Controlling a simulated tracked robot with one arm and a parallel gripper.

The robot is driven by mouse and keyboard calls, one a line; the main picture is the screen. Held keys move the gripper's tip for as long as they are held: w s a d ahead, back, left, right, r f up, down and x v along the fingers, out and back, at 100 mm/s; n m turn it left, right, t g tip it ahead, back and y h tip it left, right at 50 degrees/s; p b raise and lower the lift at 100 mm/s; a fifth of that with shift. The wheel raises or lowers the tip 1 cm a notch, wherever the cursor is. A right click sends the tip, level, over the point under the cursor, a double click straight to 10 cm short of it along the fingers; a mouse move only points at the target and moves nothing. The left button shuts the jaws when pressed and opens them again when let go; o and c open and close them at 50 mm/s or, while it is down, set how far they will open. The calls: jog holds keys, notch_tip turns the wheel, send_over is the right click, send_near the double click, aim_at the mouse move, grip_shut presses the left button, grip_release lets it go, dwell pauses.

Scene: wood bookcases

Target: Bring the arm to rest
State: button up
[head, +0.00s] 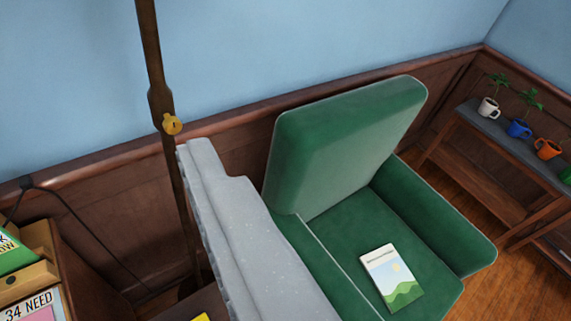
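The view is tilted and looks down on a green armchair (345,135) against the panelled wall. A book (391,278) with a pale cover and green hills on it lies flat on the seat.
A dark lamp pole (153,60) with a brass knob (172,125) stands left of the chair. A wooden bookcase (85,270) with books is at lower left. A narrow table (500,134) with several potted plants stands at right. Wood floor (520,272) shows between chair and table.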

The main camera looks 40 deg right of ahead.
jog(key=shift+s+d+r+m+t, duration=0.1)
jog(key=shift+s+r+m+t, duration=0.25)
jog(key=shift+s+r, duration=0.55)
jog(key=shift+w+r, duration=0.1)
jog(key=shift+r, duration=0.1)
